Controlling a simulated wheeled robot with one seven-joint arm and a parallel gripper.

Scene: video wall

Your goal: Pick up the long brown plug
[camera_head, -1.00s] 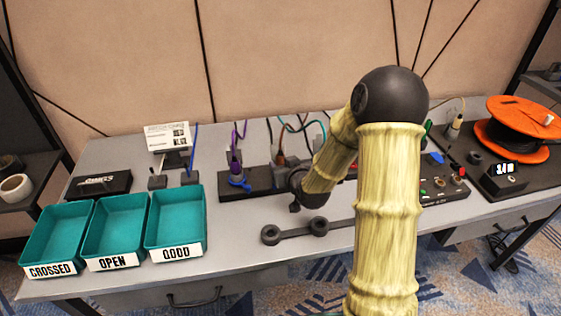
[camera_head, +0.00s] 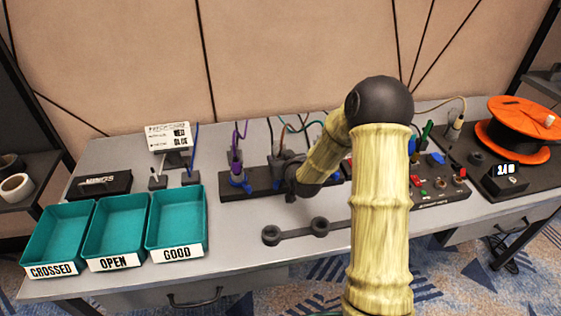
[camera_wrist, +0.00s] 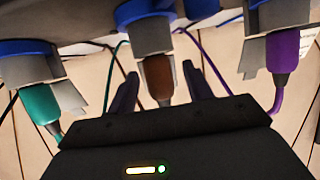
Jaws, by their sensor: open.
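The brown plug (camera_wrist: 158,78) hangs in the middle of the wrist view, its top in a grey and blue socket fitting (camera_wrist: 148,30). My gripper (camera_wrist: 159,72) is open, with one dark finger on each side of the brown plug and gaps visible between. A teal plug (camera_wrist: 42,103) is to the left and a purple plug (camera_wrist: 283,52) to the right, each in its own blue-rimmed fitting. In the head view my arm hides the brown plug; the purple plug (camera_head: 236,157) shows on the black strip (camera_head: 232,193).
Three teal trays labelled CROSSED (camera_head: 55,232), OPEN (camera_head: 113,227) and GOOD (camera_head: 173,217) stand at the left. A dark bar with round ends (camera_head: 295,232) lies in front. A control box (camera_head: 440,192) and an orange reel (camera_head: 515,125) are at the right.

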